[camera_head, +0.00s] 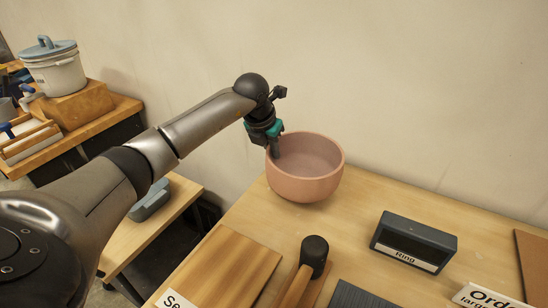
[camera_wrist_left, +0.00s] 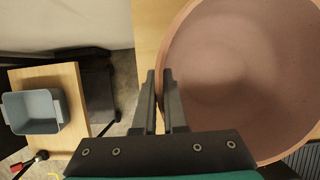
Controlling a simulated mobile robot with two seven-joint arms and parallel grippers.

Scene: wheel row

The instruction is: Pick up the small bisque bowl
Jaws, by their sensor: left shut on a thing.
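The bisque bowl (camera_head: 306,182) is round, matte pink and upright, at the far left corner of the wooden table. My left gripper (camera_head: 274,152) comes down on the bowl's left side, with its fingers at the rim. In the left wrist view, the bowl (camera_wrist_left: 235,75) fills the right side, and the gripper's fingers (camera_wrist_left: 159,78) are shut with the bowl's wall between them. I cannot tell whether the bowl's base touches the table. My right gripper is not in view.
On the table (camera_head: 375,190) stand a dark box labelled "Ring" (camera_head: 413,241), a black-headed mallet (camera_head: 314,252), a wooden board (camera_head: 222,268) and an "Order" sign (camera_head: 490,297). A lower side table holds a blue-grey bin (camera_wrist_left: 34,110). The wall is close behind the bowl.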

